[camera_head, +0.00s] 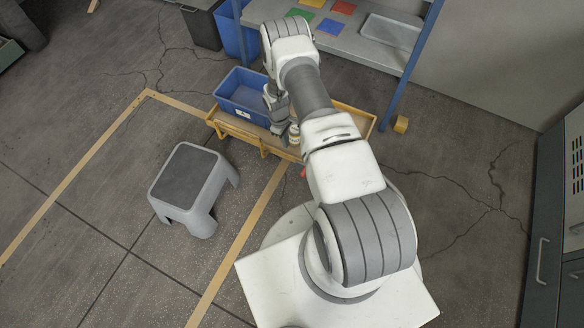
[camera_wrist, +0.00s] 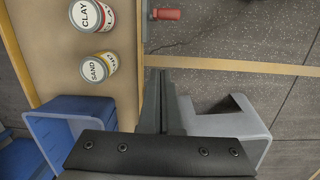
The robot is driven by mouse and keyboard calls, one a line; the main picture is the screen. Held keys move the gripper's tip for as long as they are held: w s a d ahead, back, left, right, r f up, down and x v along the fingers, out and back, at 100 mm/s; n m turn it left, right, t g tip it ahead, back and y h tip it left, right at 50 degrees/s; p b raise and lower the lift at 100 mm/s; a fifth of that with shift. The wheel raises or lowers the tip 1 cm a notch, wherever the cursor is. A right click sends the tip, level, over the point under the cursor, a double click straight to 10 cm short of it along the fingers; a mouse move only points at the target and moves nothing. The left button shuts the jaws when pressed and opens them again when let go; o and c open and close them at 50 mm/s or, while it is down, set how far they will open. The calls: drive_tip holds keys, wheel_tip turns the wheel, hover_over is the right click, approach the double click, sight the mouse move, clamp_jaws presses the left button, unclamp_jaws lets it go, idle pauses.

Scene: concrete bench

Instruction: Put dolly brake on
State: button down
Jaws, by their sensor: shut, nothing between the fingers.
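The dolly (camera_head: 238,131) is a low tan platform with a yellow frame, standing on the floor. Its deck (camera_wrist: 50,60) fills the left of the wrist view. A red brake lever (camera_wrist: 168,14) sticks out from the dolly's side at the top of the wrist view. It shows as a small red spot beside my arm in the head view (camera_head: 303,172). My gripper (camera_wrist: 160,75) is shut and empty, along the dolly's edge and apart from the red lever. In the head view my gripper (camera_head: 281,138) hangs over the dolly's near side, partly hidden by my arm.
A blue bin (camera_head: 241,92) and cans marked CLAY (camera_wrist: 87,15) and SAND (camera_wrist: 95,69) stand on the dolly. A grey step stool (camera_head: 188,180) stands left of it. A bench with blue legs (camera_head: 410,48) is behind.

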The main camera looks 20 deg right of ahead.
wheel_tip(320, 180, down, 16)
drive_tip(key=s+b, duration=0.3)
drive_tip(key=b, duration=0.2)
drive_tip(key=shift+n, duration=0.3)
drive_tip(key=shift+s+d+r+p, duration=0.6)
drive_tip(key=shift+s+d+r, duration=0.6)
drive_tip(key=shift+s+d, duration=0.1)
